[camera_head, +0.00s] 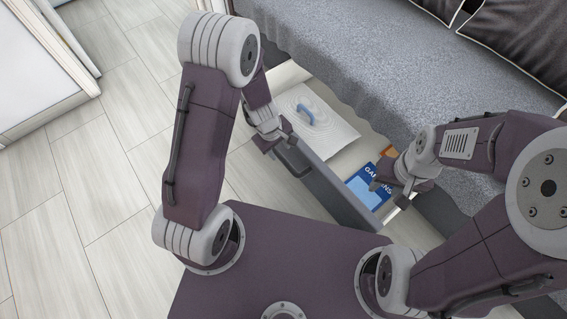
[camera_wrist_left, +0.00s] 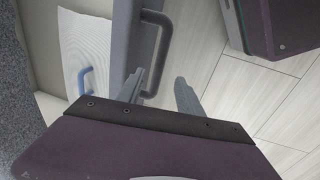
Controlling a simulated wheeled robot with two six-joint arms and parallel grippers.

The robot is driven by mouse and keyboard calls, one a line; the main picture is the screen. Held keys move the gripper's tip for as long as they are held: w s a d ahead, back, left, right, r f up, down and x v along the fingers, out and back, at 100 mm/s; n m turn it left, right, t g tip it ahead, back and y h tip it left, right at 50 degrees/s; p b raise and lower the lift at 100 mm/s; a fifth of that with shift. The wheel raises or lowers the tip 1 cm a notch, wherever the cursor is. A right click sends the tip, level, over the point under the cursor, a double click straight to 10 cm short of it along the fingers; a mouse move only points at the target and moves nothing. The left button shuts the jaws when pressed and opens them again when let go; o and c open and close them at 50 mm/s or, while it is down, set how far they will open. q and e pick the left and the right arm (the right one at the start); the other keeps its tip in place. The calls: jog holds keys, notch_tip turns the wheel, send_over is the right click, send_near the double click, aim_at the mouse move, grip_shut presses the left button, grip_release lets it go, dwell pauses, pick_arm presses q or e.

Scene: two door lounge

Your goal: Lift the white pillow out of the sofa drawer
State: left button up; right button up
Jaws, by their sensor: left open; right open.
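The white pillow (camera_head: 335,133) lies in the left part of the open sofa drawer (camera_head: 335,187), with a blue handle (camera_head: 306,113) on its top. The pillow (camera_wrist_left: 88,42) and its blue handle (camera_wrist_left: 84,82) also show at the left of the left wrist view. My left gripper (camera_head: 275,141) is open and empty by the drawer's front edge, close to the dark drawer handle (camera_head: 292,163). In the left wrist view its fingers (camera_wrist_left: 162,84) are apart near that handle (camera_wrist_left: 157,50). My right gripper (camera_head: 389,190) is open above the drawer's right part and hides some of it.
A blue book (camera_head: 366,191) lies in the drawer under my right gripper, with an orange item (camera_head: 387,151) behind it. The grey sofa (camera_head: 360,55) overhangs the drawer's back. Bare floor (camera_head: 95,190) lies to the left.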

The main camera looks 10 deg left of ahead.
aim_at(284, 160)
pick_arm(q)
jog(key=f+b, duration=0.2)
jog(key=f, duration=0.1)
jog(key=w+f+b, duration=0.1)
jog(key=f+b, duration=0.1)
jog(key=f, duration=0.1)
jog(key=d+f+b, duration=0.1)
jog(key=f+b, duration=0.2)
jog(key=shift+w, duration=0.2)
jog(key=shift+r, duration=0.1)
grip_shut()
dwell(0.9)
